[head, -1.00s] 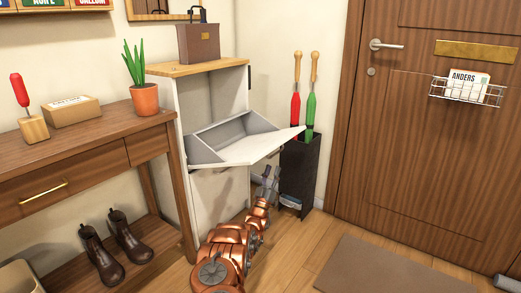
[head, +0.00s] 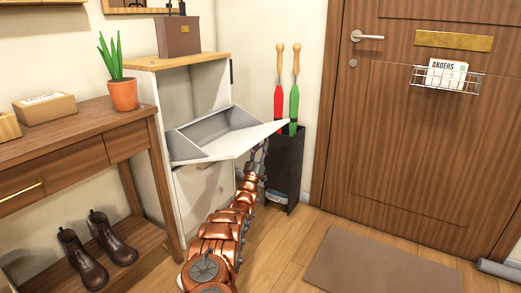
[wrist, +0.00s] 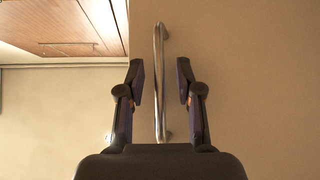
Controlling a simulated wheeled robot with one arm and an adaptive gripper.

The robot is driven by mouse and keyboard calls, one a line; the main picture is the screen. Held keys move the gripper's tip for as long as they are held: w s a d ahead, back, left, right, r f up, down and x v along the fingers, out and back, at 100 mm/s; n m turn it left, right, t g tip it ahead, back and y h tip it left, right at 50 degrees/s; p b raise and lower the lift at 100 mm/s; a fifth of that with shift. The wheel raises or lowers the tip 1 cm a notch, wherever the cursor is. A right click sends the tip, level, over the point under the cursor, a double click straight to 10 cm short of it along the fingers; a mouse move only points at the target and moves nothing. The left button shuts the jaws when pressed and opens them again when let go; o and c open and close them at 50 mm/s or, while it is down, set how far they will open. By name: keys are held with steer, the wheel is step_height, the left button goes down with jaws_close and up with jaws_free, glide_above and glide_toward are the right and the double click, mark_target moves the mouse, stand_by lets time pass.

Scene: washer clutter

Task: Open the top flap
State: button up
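The white cabinet (head: 158,130) has a wooden top. Its top flap (head: 235,140) is tipped outward and down, with its compartment's inside and slanted side panel showing. My gripper (head: 262,150) is just below the flap's right outer edge in the head view, where its fingers are small and hard to make out. In the wrist view my gripper (wrist: 161,85) is open, one finger on each side of a metal bar handle (wrist: 159,70). Neither finger visibly touches the bar. The handle's lower end is close to the gripper body. The flap's outer face is hidden in the head view.
A dark umbrella stand (head: 286,170) with a red and a green umbrella is close right of my gripper. A console table (head: 75,140) with a potted plant (head: 123,92) stands left. A briefcase (head: 179,36) sits on the cabinet.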

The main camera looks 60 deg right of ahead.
jaws_close()
stand_by(0.7)
